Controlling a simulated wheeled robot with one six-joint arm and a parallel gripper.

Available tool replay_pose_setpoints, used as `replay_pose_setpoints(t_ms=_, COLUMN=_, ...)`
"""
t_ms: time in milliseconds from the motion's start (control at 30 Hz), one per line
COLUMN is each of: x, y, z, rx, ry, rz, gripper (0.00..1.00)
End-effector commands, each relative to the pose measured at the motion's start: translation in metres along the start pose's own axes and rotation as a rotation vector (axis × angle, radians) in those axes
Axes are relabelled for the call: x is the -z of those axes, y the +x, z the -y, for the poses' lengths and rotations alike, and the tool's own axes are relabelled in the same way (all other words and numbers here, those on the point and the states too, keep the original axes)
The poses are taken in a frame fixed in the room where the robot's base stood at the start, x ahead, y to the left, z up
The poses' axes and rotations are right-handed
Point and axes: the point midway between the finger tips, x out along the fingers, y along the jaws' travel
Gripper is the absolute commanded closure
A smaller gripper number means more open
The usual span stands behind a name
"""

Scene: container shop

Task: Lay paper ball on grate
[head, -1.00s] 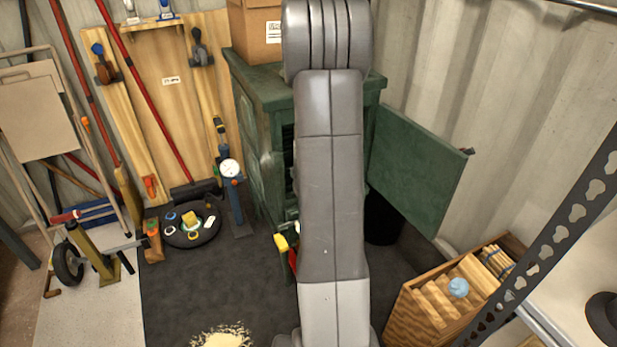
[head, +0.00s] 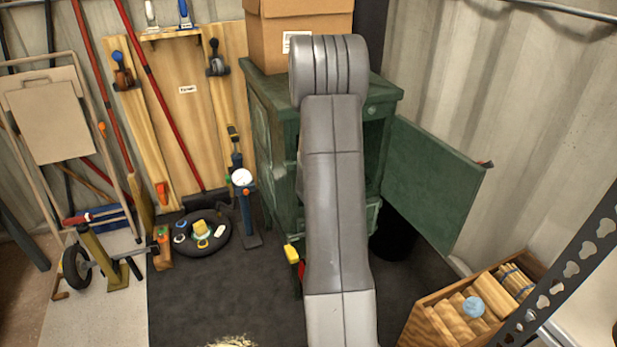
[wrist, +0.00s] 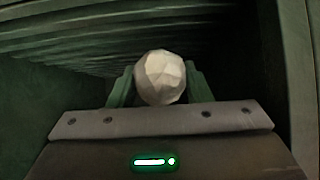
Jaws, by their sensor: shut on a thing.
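My gripper (wrist: 160,88) is shut on a white, faceted paper ball (wrist: 160,76) in the wrist view. The ball sits between two green fingers. Behind and above it in the wrist view are the slats of a dark grate (wrist: 130,35) inside the stove. I cannot tell whether the ball touches the grate. In the head view my arm covers the middle of the green stove (head: 272,150), and its open door (head: 430,185) hangs to the right. The gripper and the ball are hidden there.
A cardboard box (head: 272,35) stands on the stove. A wooden crate of split wood (head: 415,325) with a pale blue ball (head: 473,306) is at lower right. A round black tray (head: 222,240) with small items lies left of the stove. Dark floor between is mostly clear.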

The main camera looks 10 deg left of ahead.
Motion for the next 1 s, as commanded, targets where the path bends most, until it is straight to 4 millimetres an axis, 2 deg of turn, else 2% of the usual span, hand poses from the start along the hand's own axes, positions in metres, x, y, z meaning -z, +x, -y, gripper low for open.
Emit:
replay_pose_setpoints(t_ms=433, x=-0.004, y=0.003, z=0.000, rx=0.000, ry=0.000, rz=0.000, gripper=0.77)
replay_pose_setpoints(t_ms=467, x=-0.004, y=0.003, z=0.000, rx=0.000, ry=0.000, rz=0.000, gripper=0.49)
replay_pose_setpoints(t_ms=567, x=-0.004, y=0.003, z=0.000, rx=0.000, ry=0.000, rz=0.000, gripper=0.30)
replay_pose_setpoints(t_ms=867, x=-0.004, y=0.002, z=0.000, rx=0.000, ry=0.000, rz=0.000, gripper=0.30)
replay_pose_setpoints(t_ms=1000, x=-0.002, y=-0.011, z=0.000, rx=0.000, ry=0.000, rz=0.000, gripper=0.30)
